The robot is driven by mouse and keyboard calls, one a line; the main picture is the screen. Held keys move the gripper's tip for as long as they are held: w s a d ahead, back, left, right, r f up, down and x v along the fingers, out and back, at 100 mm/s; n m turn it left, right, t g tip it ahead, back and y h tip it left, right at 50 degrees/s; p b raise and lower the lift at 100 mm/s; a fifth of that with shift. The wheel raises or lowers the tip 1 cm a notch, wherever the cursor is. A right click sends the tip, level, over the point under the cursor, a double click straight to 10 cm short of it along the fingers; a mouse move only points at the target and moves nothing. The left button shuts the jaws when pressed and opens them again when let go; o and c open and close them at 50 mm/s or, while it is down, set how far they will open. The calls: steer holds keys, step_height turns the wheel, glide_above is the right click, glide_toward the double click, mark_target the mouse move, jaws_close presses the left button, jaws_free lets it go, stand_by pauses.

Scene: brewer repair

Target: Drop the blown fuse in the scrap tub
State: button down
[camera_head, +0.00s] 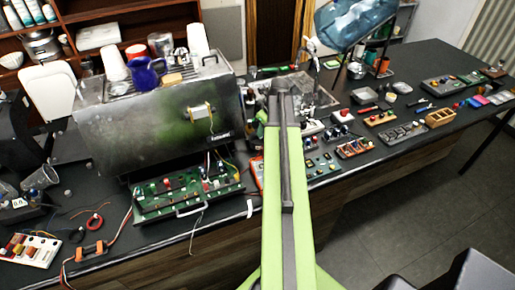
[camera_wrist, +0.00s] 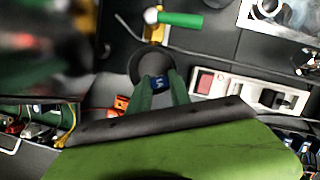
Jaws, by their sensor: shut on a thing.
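In the wrist view my gripper (camera_wrist: 160,86) is shut on a small blue fuse (camera_wrist: 158,82) with a pale marking, held between the green fingertips. Whether it is blown cannot be seen. Just beyond the fingertips is a dark round tub (camera_wrist: 139,62), which looks like the scrap tub. The fuse overlaps its lower right part in the picture, and its height above the tub is hard to judge. In the head view my arm hides the fingertips, the fuse and the tub.
A steel brewer (camera_head: 150,125) and an open green circuit board (camera_head: 187,196) stand left of my arm. A green-handled tool (camera_wrist: 180,19) lies beyond the tub. A white switch strip (camera_wrist: 245,90) is to the right. Trays of parts crowd the bench's right side.

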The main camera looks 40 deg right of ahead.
steer(key=shift+f, duration=0.5)
steer(key=shift+r, duration=0.1)
steer(key=c, duration=1.1)
jaws_free()
steer(key=p+v, duration=1.6)
steer(key=v, duration=0.1)
steer(key=shift+r+p, duration=0.2)
steer(key=shift+p, duration=0.2)
